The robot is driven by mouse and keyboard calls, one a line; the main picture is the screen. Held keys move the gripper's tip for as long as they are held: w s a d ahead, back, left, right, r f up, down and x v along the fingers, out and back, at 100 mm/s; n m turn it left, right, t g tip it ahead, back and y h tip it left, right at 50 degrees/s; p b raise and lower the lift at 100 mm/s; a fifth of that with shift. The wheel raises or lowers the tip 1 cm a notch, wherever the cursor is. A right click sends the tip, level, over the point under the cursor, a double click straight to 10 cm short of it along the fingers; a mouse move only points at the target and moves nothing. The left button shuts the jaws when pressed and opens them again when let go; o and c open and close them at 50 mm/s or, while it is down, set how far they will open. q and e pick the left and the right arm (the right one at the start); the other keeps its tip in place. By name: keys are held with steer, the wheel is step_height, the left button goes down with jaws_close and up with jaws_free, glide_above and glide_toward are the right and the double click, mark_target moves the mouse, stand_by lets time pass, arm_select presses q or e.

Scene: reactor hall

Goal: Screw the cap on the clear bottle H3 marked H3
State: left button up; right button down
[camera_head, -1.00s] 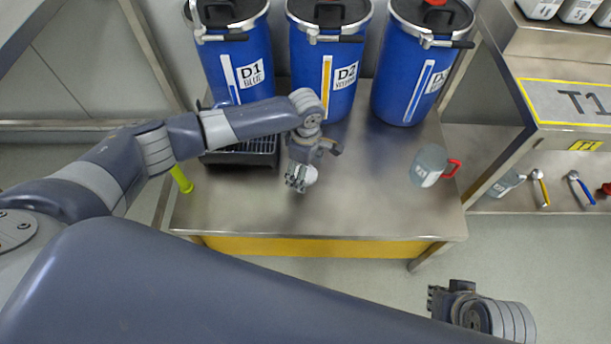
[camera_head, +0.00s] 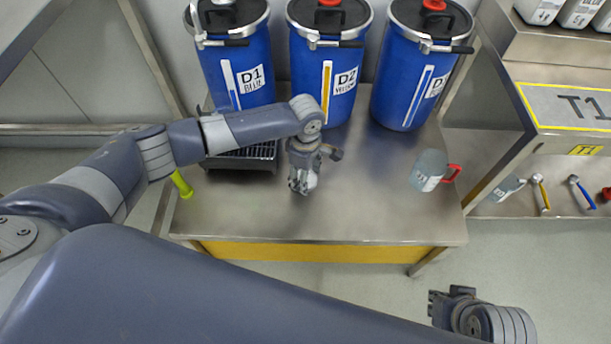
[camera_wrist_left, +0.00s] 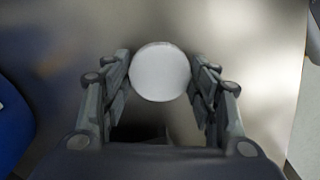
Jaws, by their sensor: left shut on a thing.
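My left gripper (camera_head: 300,187) points down over the middle of the steel table. In the left wrist view its two fingers (camera_wrist_left: 160,85) stand on either side of a round white cap (camera_wrist_left: 160,72), seen from above, and are shut on it. In the head view a little white shows between the fingers. Clear bottle H3 under the cap cannot be made out, and no H3 mark is readable. My right gripper (camera_head: 438,303) is at the lower right, away from the table; its fingers are too small to judge.
Blue drums D1 (camera_head: 230,70), D2 (camera_head: 312,85) and a third (camera_head: 400,90) line the table's back. A black grated tray (camera_head: 240,160) sits behind left. A clear jug with a red handle (camera_head: 428,172) stands right. The table front (camera_head: 330,220) is clear.

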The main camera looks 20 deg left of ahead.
arm_select(q)
steer(key=shift+r, duration=0.45)
step_height(320, 180, up, 2)
steer(key=shift+r+p, duration=0.25)
steer(key=shift+p, duration=0.65)
steer(key=s, duration=0.1)
steer(key=s+d+p, duration=0.1)
steer(key=s, duration=0.1)
steer(key=s+p, duration=0.1)
steer(key=s, duration=0.1)
steer(key=shift+s+d+r, duration=0.1)
steer(key=shift+d+r, duration=0.15)
steer(key=shift+r, duration=0.15)
steer(key=s+d, duration=0.1)
steer(key=s, duration=0.2)
steer(key=s+d+p, duration=0.1)
steer(key=s, duration=0.2)
steer(key=s+d+p, duration=0.1)
steer(key=s, duration=0.3)
steer(key=shift+s+r, duration=0.1)
steer(key=shift+r, duration=0.3)
arm_select(e)
step_height(320, 180, down, 16)
steer(key=g, duration=0.1)
steer(key=shift+a+r, duration=0.15)
steer(key=shift+r, duration=0.05)
